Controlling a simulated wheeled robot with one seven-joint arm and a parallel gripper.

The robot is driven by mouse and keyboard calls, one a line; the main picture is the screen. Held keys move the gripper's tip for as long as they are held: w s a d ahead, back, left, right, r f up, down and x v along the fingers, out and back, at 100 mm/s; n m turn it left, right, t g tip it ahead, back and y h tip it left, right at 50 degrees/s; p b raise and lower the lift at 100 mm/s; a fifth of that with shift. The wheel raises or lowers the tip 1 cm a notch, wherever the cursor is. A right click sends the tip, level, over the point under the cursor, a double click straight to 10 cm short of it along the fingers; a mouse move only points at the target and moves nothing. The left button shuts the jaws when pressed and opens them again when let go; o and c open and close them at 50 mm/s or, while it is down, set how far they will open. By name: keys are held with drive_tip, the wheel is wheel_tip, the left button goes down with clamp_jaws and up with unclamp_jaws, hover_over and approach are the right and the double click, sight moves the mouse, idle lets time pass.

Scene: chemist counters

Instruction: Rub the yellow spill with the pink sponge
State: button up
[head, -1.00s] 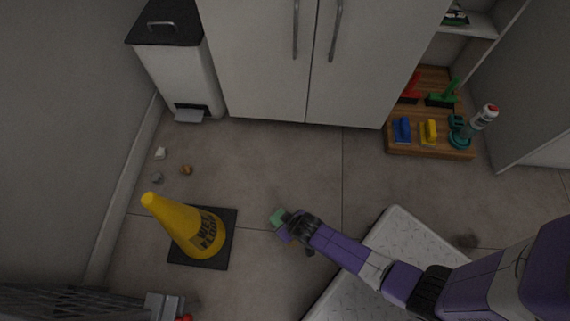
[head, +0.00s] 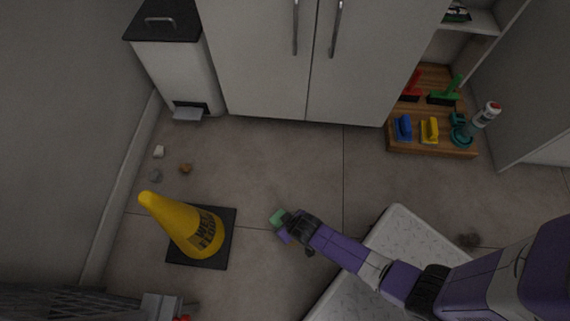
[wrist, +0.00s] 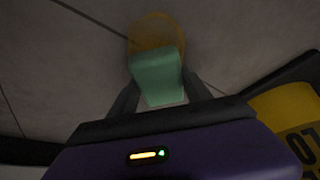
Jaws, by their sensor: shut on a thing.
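My gripper (head: 287,223) is low over the floor, right of the yellow cone in the head view. It is shut on a green sponge (head: 277,216), which also shows between my fingers in the wrist view (wrist: 157,75). The sponge looks green, not pink, and I see no pink sponge. The yellow spill (wrist: 153,30) is a round, see-through patch on the floor in the wrist view. The sponge overlaps its near edge in that view; I cannot tell whether they touch. I cannot make out the spill in the head view.
A yellow wet-floor cone (head: 187,226) on a black base stands left of my gripper. A pedal bin (head: 181,75) and white cabinets (head: 290,60) stand at the back. A wooden board (head: 432,147) holds cleaning tools at the right. Small debris (head: 185,169) lies behind the cone.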

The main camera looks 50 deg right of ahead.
sight(280, 245)
drive_tip(key=shift+s+a+r+p, duration=0.1)
drive_tip(key=shift+s+a+p, duration=0.1)
drive_tip(key=shift+s+a, duration=0.5)
drive_tip(key=shift+s+a+p, duration=0.2)
drive_tip(key=shift+s+a, duration=0.25)
drive_tip(key=shift+a, duration=0.4)
drive_tip(key=shift+s+a, duration=0.6)
drive_tip(key=shift+a, duration=0.25)
drive_tip(key=shift+s+a, duration=0.55)
drive_tip(key=shift+a, duration=0.25)
drive_tip(key=shift+s, duration=0.1)
drive_tip(key=shift+w+d+f+p, duration=0.1)
drive_tip(key=shift+w+d+p, duration=0.05)
drive_tip(key=shift+w+d, duration=0.65)
drive_tip(key=shift+w+d+f+p, duration=0.15)
drive_tip(key=shift+w+d, duration=0.4)
drive_tip(key=shift+d, duration=0.45)
drive_tip(key=shift+w+d+r+p, duration=0.1)
drive_tip(key=shift+w+d+p, duration=0.05)
drive_tip(key=shift+w+d, duration=0.55)
drive_tip(key=shift+w+d+p, duration=0.15)
drive_tip(key=shift+w+d, duration=0.2)
drive_tip(key=shift+d, duration=0.5)
drive_tip(key=shift+s, duration=0.1)
